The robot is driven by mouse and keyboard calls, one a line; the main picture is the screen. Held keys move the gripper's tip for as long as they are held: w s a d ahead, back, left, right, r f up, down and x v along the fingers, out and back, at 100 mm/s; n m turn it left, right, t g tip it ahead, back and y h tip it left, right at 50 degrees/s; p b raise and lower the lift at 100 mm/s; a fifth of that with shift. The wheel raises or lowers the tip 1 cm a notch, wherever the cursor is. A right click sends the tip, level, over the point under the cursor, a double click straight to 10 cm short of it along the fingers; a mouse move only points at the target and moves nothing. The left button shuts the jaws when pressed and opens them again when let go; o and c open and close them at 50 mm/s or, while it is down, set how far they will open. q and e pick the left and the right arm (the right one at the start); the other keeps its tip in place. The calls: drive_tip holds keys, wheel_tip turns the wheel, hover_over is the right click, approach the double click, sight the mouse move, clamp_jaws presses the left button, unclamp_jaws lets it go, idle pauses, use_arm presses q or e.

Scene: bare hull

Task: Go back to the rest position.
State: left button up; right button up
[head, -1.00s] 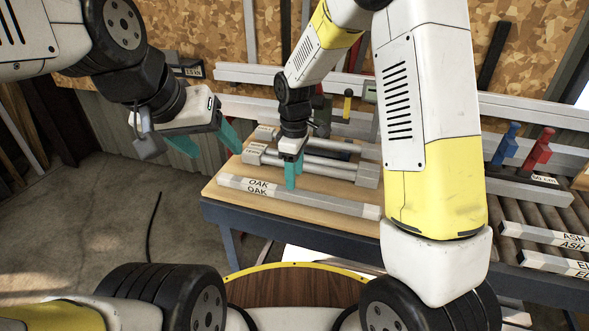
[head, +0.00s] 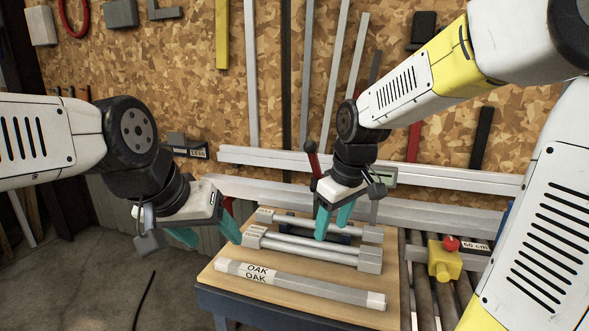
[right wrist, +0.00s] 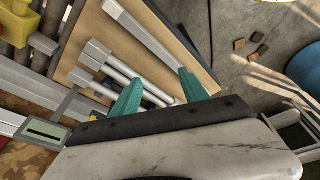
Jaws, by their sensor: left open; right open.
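My left gripper (head: 212,238) is open and empty, with teal fingers, in the air at the left edge of the wooden work table (head: 222,283). My right gripper (head: 333,224) is open and empty, above the back part of the table. In the right wrist view its teal fingers (right wrist: 158,92) stand apart with nothing between them. A grey bar labelled OAK (head: 325,289) lies along the table's front. Behind it lies a clamp-like frame of metal rods with grey end blocks (head: 370,260), partly hidden by the right fingers.
A yellow box with a red button (head: 445,259) stands right of the table by the rollers (head: 424,294). White rails (head: 450,180) run along the chipboard wall (head: 290,60), which carries hanging tools and strips. The floor (head: 120,290) left of the table is open.

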drive_tip(key=s+d+r+m+t, duration=0.1)
drive_tip(key=s+d+r+m, duration=0.2)
drive_tip(key=s, duration=0.3)
drive_tip(key=s+d+r+m+t, duration=0.2)
drive_tip(key=s+d+m, duration=0.1)
drive_tip(key=s, duration=0.3)
drive_tip(key=shift+s+r+m+t+y, duration=0.3)
drive_tip(key=shift+r+m, duration=0.1)
drive_tip(key=shift+m, duration=0.3)
